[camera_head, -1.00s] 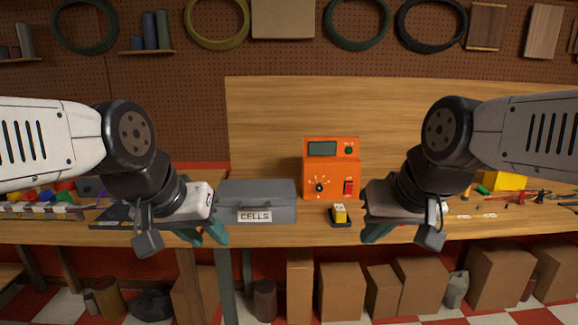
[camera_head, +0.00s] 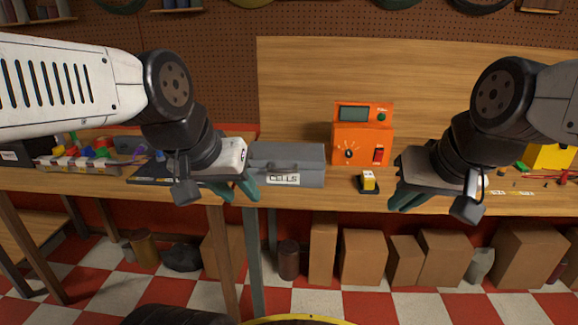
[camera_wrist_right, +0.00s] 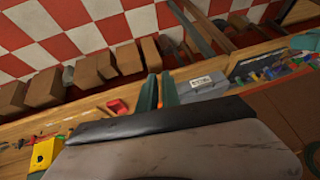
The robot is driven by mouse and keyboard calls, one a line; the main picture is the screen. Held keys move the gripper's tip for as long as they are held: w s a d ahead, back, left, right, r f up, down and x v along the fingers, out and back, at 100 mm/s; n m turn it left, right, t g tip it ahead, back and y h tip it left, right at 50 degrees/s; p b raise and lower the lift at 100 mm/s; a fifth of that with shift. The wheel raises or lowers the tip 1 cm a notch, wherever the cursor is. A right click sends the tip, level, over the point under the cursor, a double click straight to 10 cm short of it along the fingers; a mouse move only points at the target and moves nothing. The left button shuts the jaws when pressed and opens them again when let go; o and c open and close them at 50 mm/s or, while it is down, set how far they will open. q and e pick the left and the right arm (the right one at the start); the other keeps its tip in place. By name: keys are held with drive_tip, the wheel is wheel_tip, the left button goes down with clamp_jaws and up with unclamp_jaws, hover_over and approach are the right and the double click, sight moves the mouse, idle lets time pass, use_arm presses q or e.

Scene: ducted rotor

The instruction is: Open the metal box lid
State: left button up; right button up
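The grey metal box (camera_head: 305,166) with a "CELLS" label on its front stands on the workbench, and its lid looks closed. It also shows in the right wrist view (camera_wrist_right: 205,86). My left gripper (camera_head: 236,190) is just left of the box near the bench's front edge, with its teal fingers apart and nothing seen between them. My right gripper (camera_head: 408,196) is to the right of the box, beyond a small yellow block. In the right wrist view its two fingers (camera_wrist_right: 159,92) stand apart with a gap and hold nothing.
An orange meter (camera_head: 362,140) stands behind and right of the box. The yellow block (camera_head: 368,181) sits in a dark holder between box and right gripper. A dark mat and colourful small parts (camera_head: 85,155) lie left. Cardboard boxes (camera_head: 362,257) stand under the bench.

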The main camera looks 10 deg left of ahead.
drive_tip(key=o, duration=0.4)
drive_tip(key=w+a+t, duration=0.1)
drive_tip(key=w, duration=0.4)
drive_tip(key=w+a+m, duration=0.1)
drive_tip(key=w, duration=0.4)
drive_tip(key=w+a+f+t, duration=0.1)
drive_tip(key=w, duration=0.4)
drive_tip(key=shift+w+a+m+t, duration=0.3)
drive_tip(key=shift+w+m, duration=0.05)
drive_tip(key=shift+m, duration=0.05)
drive_tip(key=shift+o, duration=0.2)
drive_tip(key=w+a+f+m+t+y, duration=0.1)
drive_tip(key=w+a+f, duration=0.1)
drive_tip(key=w+a, duration=0.35)
drive_tip(key=w+a+f+m+t+y, duration=0.1)
drive_tip(key=w+a+f+t+y, duration=0.15)
drive_tip(key=w, duration=0.55)
drive_tip(key=m+t+y, duration=0.2)
drive_tip(key=m, duration=0.1)
approach(282, 171)
drive_tip(key=w+d+r, duration=0.2)
drive_tip(key=w+r, duration=0.1)
drive_tip(key=w, duration=0.1)
drive_tip(key=s+a+f+m+t, duration=0.1)
drive_tip(key=a+f+m+t, duration=0.3)
drive_tip(key=f+m, duration=0.2)
drive_tip(key=shift+y, duration=0.35)
drive_tip(key=x, duration=0.7)
clamp_jaws()
drive_tip(key=shift+f, duration=0.1)
